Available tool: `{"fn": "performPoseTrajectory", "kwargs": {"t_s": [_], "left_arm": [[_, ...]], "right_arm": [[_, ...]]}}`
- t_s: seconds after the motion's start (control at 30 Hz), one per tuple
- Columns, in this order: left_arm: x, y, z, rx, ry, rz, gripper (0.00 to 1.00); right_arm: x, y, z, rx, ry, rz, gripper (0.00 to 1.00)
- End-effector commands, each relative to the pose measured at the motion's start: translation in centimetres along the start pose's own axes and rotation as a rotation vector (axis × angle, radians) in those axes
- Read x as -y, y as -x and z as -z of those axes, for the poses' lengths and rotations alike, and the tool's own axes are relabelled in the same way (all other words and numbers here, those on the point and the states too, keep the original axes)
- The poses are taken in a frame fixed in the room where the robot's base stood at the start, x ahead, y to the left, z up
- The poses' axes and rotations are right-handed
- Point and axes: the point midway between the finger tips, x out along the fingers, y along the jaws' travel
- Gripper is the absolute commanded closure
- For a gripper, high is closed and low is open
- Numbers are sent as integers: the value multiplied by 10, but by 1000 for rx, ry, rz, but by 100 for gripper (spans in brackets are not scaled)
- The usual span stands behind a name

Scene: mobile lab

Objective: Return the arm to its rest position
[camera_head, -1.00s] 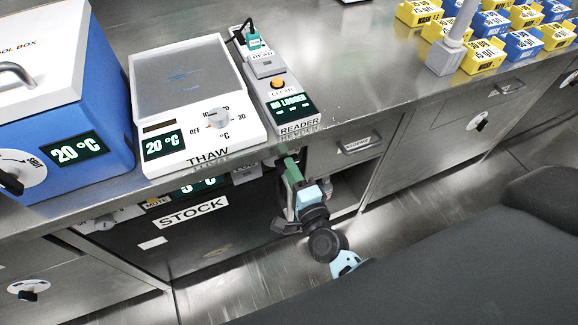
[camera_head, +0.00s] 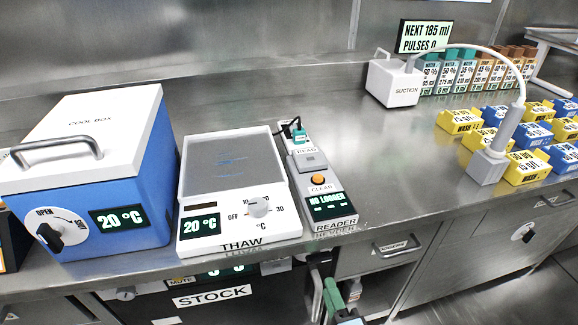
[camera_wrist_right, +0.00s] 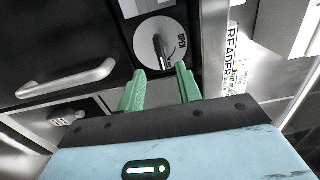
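My right gripper (camera_head: 328,284) shows at the bottom edge of the head view, below the counter front and under the reader. In the right wrist view its two green fingers (camera_wrist_right: 160,86) stand apart with nothing between them. They point toward a dark front with a round dial (camera_wrist_right: 160,44) marked OPEN, and the dial's lever shows beyond the gap. Most of the right arm is out of the head view. My left gripper is in neither view.
The counter carries a blue cool box (camera_head: 90,190), a white thaw unit (camera_head: 238,225), a reader (camera_head: 318,188) and a suction unit (camera_head: 395,83). Yellow and blue wash blocks (camera_head: 535,160) stand at the right. The stock unit (camera_head: 212,297) and a drawer handle (camera_head: 398,247) are below the counter.

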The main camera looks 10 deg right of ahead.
Motion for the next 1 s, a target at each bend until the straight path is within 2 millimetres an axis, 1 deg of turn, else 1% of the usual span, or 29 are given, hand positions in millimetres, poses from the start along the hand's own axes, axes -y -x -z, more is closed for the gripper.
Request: {"fn": "performPoseTrajectory", "kwargs": {"t_s": [0.07, 0.13, 0.17, 0.23, 0.27, 0.37, 0.4, 0.47, 0.5, 0.57, 0.6, 0.7, 0.77, 0.8, 0.93, 1.0], "left_arm": [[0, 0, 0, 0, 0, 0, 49], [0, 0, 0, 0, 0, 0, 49], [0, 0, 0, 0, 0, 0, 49], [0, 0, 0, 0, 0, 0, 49], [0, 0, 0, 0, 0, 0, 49], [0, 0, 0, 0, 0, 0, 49], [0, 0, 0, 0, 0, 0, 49], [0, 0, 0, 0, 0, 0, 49], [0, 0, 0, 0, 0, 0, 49], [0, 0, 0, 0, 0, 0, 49], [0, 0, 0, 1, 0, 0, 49], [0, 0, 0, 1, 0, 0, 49], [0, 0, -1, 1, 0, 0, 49], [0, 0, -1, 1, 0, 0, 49], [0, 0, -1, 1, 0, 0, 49], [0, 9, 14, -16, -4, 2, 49]], "right_arm": [[-1, 2, 0, 3, 8, -4, 65], [-7, 9, -1, 17, 45, -22, 65], [-12, 15, -2, 29, 75, -36, 65], [-26, 36, -5, 72, 178, -83, 65], [-34, 47, -6, 97, 236, -110, 65], [-64, 96, -10, 211, 473, -216, 65], [-76, 119, -10, 266, 573, -263, 65], [-92, 152, -10, 350, 718, -328, 65], [-102, 174, -8, 407, 808, -370, 65], [-114, 205, -5, 489, 930, -426, 65], [-120, 223, -3, 540, 1002, -458, 65], [-131, 265, 5, 661, 1156, -530, 65], [-136, 288, 10, 730, 1239, -568, 65], [-138, 303, 14, 774, 1289, -592, 65], [-143, 349, 28, 922, 1443, -662, 65], [-128, 340, 27, 901, 1444, -645, 65]]}}
